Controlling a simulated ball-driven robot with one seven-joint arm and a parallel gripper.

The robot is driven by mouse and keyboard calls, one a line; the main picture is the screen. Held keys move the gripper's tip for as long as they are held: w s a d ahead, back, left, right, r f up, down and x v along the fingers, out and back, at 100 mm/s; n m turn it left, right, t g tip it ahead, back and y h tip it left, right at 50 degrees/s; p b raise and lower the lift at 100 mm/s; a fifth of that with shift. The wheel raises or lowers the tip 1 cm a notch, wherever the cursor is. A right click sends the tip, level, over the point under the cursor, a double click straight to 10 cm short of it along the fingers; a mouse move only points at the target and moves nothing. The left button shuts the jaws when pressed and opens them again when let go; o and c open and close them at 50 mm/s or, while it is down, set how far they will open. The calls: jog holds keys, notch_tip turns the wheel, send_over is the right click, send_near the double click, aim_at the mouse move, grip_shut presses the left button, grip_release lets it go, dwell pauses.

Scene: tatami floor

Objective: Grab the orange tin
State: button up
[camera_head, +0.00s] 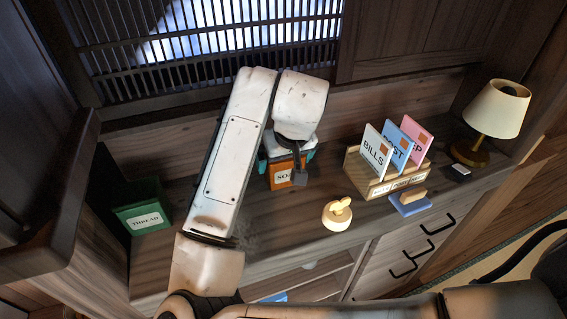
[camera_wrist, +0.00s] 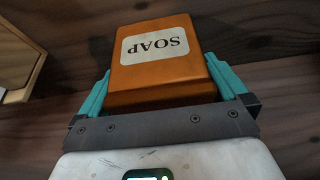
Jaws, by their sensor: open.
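The orange tin (camera_wrist: 165,75), labelled SOAP, stands on the wooden cabinet top. In the wrist view it sits between the two teal fingers of my gripper (camera_wrist: 170,90), one finger on each side. A slight gap seems to show along the sides; I cannot tell whether either finger touches it. In the head view the tin (camera_head: 282,172) is partly hidden behind my wrist, with my gripper (camera_head: 286,160) around it from above. The gripper is open.
A green THREAD tin (camera_head: 141,217) stands to the left. To the right are a cream round container (camera_head: 337,213), a wooden letter holder (camera_head: 380,188) with cards, a blue stamp-like block (camera_head: 410,205) and a lamp (camera_head: 497,110). A slatted window (camera_head: 200,45) is behind.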

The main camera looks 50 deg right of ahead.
jog(key=shift+w+d+f, duration=0.1)
jog(key=shift+w+f, duration=0.05)
jog(key=shift+f, duration=0.35)
jog(key=c, duration=0.9)
jog(key=shift+r, duration=0.15)
